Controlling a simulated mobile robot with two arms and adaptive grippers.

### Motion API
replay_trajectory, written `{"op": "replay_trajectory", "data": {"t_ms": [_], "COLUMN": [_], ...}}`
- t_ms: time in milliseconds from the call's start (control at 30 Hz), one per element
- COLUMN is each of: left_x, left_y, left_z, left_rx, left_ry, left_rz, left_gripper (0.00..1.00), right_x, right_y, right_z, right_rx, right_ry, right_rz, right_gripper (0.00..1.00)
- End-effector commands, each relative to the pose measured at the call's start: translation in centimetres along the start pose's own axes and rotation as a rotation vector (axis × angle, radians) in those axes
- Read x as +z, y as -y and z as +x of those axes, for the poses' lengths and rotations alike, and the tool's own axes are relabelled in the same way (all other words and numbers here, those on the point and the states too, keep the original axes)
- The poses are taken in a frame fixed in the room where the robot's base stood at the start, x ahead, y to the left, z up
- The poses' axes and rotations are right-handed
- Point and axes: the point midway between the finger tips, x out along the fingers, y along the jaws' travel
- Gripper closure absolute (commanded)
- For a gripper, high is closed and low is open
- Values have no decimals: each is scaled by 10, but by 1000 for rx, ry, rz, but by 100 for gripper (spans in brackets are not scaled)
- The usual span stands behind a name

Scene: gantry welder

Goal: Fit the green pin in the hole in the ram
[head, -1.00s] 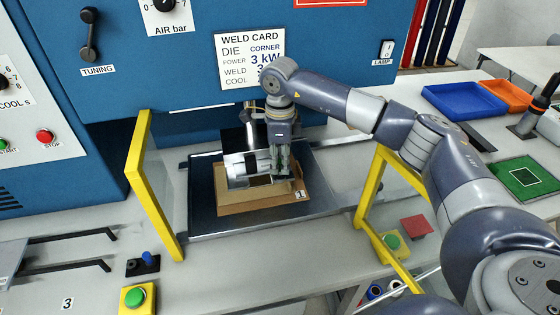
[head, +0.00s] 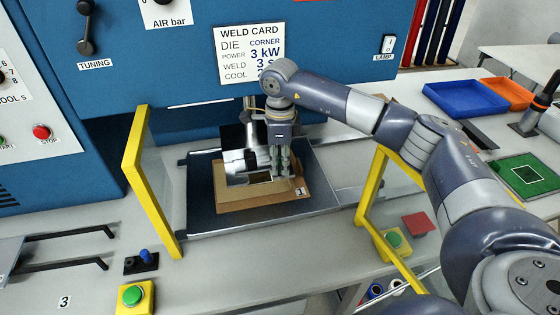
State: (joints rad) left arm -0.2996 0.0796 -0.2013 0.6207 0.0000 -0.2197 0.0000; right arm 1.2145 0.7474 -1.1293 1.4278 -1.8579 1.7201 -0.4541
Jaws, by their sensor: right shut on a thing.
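The ram (head: 251,135) comes down from the blue welder over the worktable, with a silver and black block (head: 245,161) at its lower end. My right gripper (head: 283,174) points down just right of the ram and that block, above the cardboard box. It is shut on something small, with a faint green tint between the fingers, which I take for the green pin. The pin's shape and the hole in the ram cannot be made out. Whether the pin touches the ram cannot be told. My left gripper is out of view.
Yellow guard frames (head: 135,160) stand on both sides. A blue knob (head: 145,255) on a black base sits front left. Blue (head: 465,99) and orange trays and a green mat (head: 535,182) lie right.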

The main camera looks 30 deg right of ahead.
Motion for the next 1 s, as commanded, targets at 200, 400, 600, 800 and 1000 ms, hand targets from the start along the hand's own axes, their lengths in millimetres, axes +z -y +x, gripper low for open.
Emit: {"op": "replay_trajectory", "data": {"t_ms": [200,400,600,800,1000], "left_x": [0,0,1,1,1], "left_y": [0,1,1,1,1], "left_z": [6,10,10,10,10], "left_rx": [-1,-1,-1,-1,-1], "left_ry": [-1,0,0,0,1], "left_rz": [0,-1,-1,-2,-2], "left_gripper": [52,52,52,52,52], "right_x": [0,-1,-1,-1,-1], "right_y": [0,-1,-3,-3,-2], "right_z": [8,15,18,18,18], "right_rx": [1,5,10,10,9], "right_ry": [-1,-4,-8,-8,-7], "right_rz": [0,-1,-2,-2,-1], "right_gripper": [100,100,100,61,61]}}
